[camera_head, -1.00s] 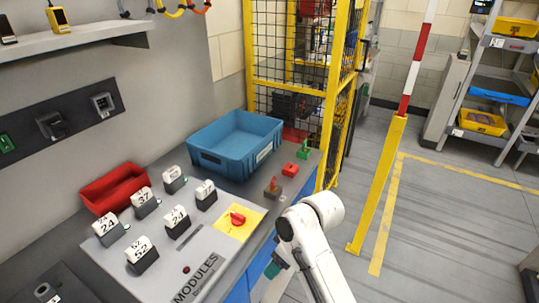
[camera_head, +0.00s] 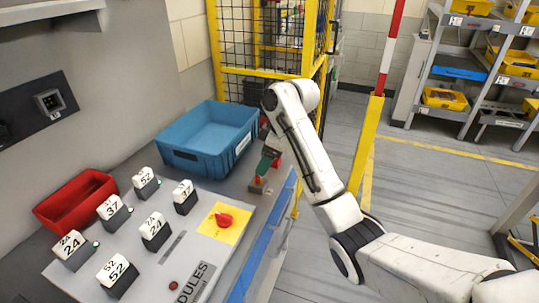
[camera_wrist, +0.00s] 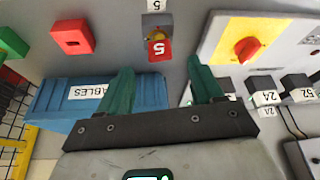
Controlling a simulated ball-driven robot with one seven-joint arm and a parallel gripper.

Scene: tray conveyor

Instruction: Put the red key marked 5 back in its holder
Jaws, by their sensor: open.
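The red key marked 5 (camera_wrist: 159,50) shows its red tag in the wrist view, with a brass-coloured part behind it. It is at a small grey holder (camera_wrist: 151,20) with a white 5 label; I cannot tell whether it is fully seated. In the head view the holder (camera_head: 256,188) stands on the grey bench near its right edge, with red just above it. My gripper (camera_wrist: 160,65) is open, its green fingers apart on either side of the line to the key, with nothing between them. In the head view my gripper (camera_head: 265,170) hangs just above the holder and partly hides the key.
A blue bin (camera_head: 182,158) stands behind the holder. A red block (camera_wrist: 72,37) and a green block (camera_wrist: 12,42) sit beside it. A yellow plate with a red rotary switch (camera_head: 224,219) and several numbered modules (camera_head: 116,278) are to the left. A yellow mesh fence (camera_head: 268,72) stands behind.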

